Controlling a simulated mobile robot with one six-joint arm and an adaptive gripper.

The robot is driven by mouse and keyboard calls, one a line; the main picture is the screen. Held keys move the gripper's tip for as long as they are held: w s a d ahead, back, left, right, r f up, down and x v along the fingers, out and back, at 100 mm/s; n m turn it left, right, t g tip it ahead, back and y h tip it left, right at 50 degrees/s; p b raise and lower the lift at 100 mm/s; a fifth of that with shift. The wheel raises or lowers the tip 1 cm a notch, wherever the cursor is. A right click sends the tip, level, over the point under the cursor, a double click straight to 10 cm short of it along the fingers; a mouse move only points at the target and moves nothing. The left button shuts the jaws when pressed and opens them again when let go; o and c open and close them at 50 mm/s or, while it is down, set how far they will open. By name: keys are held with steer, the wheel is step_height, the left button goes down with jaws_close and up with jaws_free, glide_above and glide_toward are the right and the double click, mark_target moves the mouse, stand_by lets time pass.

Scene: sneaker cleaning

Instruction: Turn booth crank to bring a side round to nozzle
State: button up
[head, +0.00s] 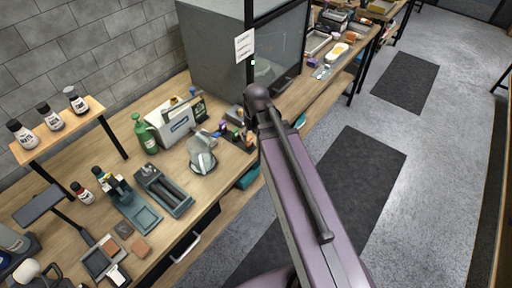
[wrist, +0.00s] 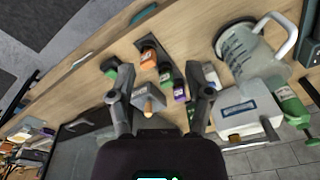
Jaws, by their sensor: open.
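The booth (head: 215,50) is a large grey box with a dark glass front, standing on the bench in the head view. In the wrist view, a small grey block with an orange-tan knob (wrist: 148,105) shows between my gripper's fingers; it looks like the crank, but I cannot be sure. My gripper (wrist: 160,82) is open, its two dark fingers on either side of that block and apart from each other. Nothing is held between them. In the head view my arm hides most of the gripper and the crank area.
A clear jug (head: 202,155), a white box (head: 174,122) and a green bottle (head: 145,135) stand left of the booth. Small coloured bottles (wrist: 172,82) stand close to my fingers. Dark mats (head: 355,175) lie on the open floor at right.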

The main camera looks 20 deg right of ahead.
steer(key=shift+m+g+h, duration=0.3)
steer(key=shift+m+g, duration=0.1)
steer(key=shift+m, duration=0.2)
steer(key=shift+s+f, duration=0.15)
steer(key=shift+s, duration=1.1)
steer(key=shift+s+f, duration=0.1)
steer(key=shift+s, duration=1.1)
steer(key=shift+a, duration=0.1)
steer(key=shift+s, duration=0.3)
steer(key=shift+c, duration=0.6)
steer(key=shift+a, duration=0.1)
